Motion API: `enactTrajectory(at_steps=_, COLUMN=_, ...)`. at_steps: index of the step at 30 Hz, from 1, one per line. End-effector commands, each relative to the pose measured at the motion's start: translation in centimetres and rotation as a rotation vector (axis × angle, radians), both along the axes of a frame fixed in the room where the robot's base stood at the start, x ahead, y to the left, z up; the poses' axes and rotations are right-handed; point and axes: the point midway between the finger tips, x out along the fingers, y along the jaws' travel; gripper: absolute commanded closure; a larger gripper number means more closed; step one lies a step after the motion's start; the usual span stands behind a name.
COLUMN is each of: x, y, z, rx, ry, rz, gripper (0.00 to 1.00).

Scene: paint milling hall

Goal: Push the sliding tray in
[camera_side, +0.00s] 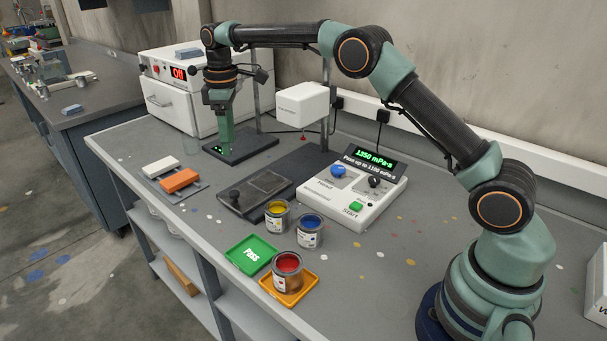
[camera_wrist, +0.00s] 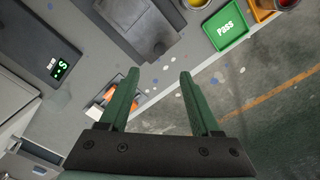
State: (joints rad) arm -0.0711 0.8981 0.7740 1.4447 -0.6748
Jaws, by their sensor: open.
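The sliding tray (camera_side: 258,187) is a dark flat plate with a paler rectangular recess and a black upright knob (camera_side: 234,196) at its front end. It sticks out toward the front of the bench from a dark base under a white boxy head (camera_side: 301,105). In the wrist view the tray (camera_wrist: 136,22) is at the top, with its knob end toward the fingers. My gripper (camera_side: 224,146) points down at the back left, over or near a dark scale, apart from the tray. In the wrist view its two green fingers (camera_wrist: 159,74) are spread, with nothing held between them.
Yellow (camera_side: 276,217), blue (camera_side: 309,231) and red (camera_side: 287,270) paint cans stand in front. An orange block (camera_side: 180,180) and a white block (camera_side: 160,166) lie left. A white oven (camera_side: 176,98) stands behind.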

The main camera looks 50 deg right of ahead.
Motion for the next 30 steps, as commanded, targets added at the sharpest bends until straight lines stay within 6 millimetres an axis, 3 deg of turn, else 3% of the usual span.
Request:
enactTrajectory(at_steps=11, x=0.6, y=0.3, z=-3.2, rx=-0.003, ry=0.028, rz=0.041, gripper=0.36)
enactTrajectory(at_steps=24, x=0.6, y=0.2, z=-11.2, rx=-0.003, ry=0.028, rz=0.040, gripper=0.36)
enactTrajectory(at_steps=30, x=0.6, y=0.2, z=-13.3, rx=-0.002, ry=0.026, rz=0.040, gripper=0.36)
